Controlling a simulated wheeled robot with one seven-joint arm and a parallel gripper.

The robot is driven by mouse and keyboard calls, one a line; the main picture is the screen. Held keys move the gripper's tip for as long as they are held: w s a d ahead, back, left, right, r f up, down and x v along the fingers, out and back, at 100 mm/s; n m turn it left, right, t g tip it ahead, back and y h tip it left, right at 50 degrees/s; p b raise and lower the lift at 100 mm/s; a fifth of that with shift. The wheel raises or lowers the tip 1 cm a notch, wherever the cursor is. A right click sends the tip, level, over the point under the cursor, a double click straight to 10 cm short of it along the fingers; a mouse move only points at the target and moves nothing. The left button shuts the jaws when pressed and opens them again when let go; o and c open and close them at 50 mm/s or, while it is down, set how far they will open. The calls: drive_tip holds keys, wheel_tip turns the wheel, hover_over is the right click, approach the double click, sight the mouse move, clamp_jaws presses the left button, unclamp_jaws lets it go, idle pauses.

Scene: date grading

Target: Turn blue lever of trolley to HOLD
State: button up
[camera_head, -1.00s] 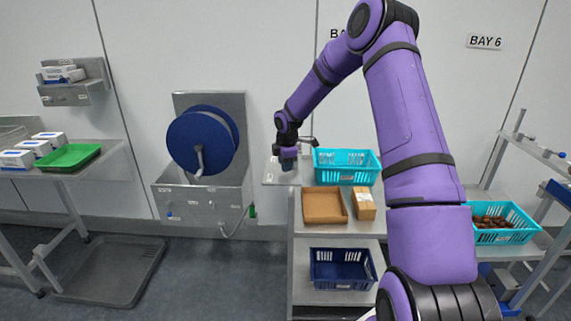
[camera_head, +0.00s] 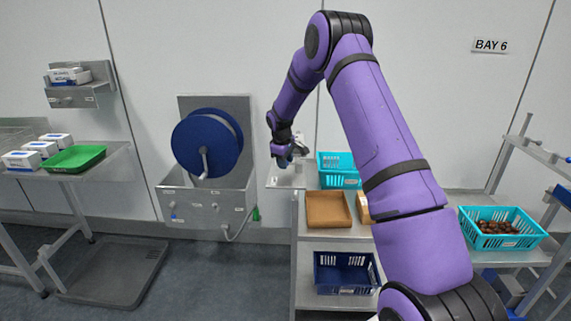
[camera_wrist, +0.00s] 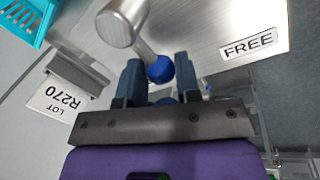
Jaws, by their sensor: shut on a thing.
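The blue lever's round knob (camera_wrist: 160,69) shows between my fingers in the wrist view, and my gripper (camera_wrist: 161,72) is shut on it. The lever's silver arm (camera_wrist: 147,46) runs from the knob to a thick silver pivot at upper left. A metal plate (camera_wrist: 205,25) lies under it with a FREE label (camera_wrist: 249,46) to the right of the knob. No HOLD label is legible. In the head view my gripper (camera_head: 288,158) is over the plate at the back left of the trolley (camera_head: 306,242); the lever is mostly hidden there.
On the trolley are a turquoise basket (camera_head: 335,179) close right of my gripper, a brown tray (camera_head: 345,223) and a partly hidden carton (camera_head: 363,207). A navy crate (camera_head: 347,285) is on the lower shelf. A blue hose reel (camera_head: 207,143) is on the wall at left.

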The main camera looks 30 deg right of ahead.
drive_tip(key=m, duration=0.2)
drive_tip(key=w+d+m, duration=0.1)
drive_tip(key=d+m+g, duration=0.1)
drive_tip(key=m, duration=0.1)
drive_tip(key=shift+w+m, duration=0.3)
drive_tip(key=shift+w, duration=0.05)
drive_tip(key=shift+w+d+m+g, duration=0.2)
drive_tip(key=shift+d+m, duration=0.2)
drive_tip(key=shift+m, duration=0.7)
drive_tip(key=shift+w+d+m+g, duration=0.15)
drive_tip(key=shift+d+m, duration=0.25)
drive_tip(key=shift+m, duration=0.7)
drive_tip(key=shift+d, duration=0.1)
drive_tip(key=o, duration=0.9)
drive_tip(key=shift+r, duration=0.1)
drive_tip(key=r, duration=0.3)
drive_tip(key=a+r, duration=0.1)
drive_tip(key=r, duration=0.3)
drive_tip(key=w+a+r, duration=0.1)
drive_tip(key=r, duration=0.2)
drive_tip(key=shift+r, duration=0.2)
drive_tip(key=shift+s, duration=0.1)
